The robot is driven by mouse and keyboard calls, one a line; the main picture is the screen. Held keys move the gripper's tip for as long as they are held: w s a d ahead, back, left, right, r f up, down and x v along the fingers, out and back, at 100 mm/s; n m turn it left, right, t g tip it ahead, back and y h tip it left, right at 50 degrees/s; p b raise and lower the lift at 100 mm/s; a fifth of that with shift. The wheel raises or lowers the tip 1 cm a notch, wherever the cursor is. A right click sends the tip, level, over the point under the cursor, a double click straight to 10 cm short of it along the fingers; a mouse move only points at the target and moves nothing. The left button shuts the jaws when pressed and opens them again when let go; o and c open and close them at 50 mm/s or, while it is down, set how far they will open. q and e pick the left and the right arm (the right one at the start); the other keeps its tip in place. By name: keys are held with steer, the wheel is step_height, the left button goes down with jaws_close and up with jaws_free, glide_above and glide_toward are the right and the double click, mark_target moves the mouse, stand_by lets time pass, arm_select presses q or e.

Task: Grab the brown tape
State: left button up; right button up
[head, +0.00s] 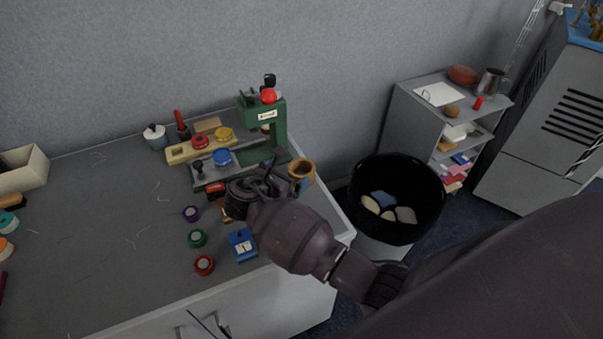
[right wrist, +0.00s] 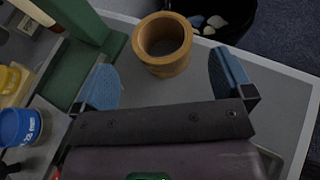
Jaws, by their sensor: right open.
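The brown tape (head: 301,170) is a thick tan roll at the right end of the grey table, beside the green press. In the right wrist view the brown tape (right wrist: 178,62) lies flat, its round hole facing up. My right gripper (head: 271,178) is just left of the roll in the head view and hides part of the table. In the right wrist view my right gripper (right wrist: 163,72) is open, with its blue fingertips apart and the tape between and slightly beyond them. Nothing is held. My left gripper is not in view.
A green press (head: 276,125) stands close behind the tape. Blue tape (head: 222,157), purple tape (head: 191,213), green tape (head: 197,238) and red tape (head: 204,265) lie to the left. A black bin (head: 398,226) stands beyond the table's right edge.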

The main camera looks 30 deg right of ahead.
mark_target(308, 164)
steer(key=shift+b+x, duration=0.5)
steer(key=shift+x, duration=2.65)
steer(key=shift+s, duration=0.15)
steer(key=c, duration=1)
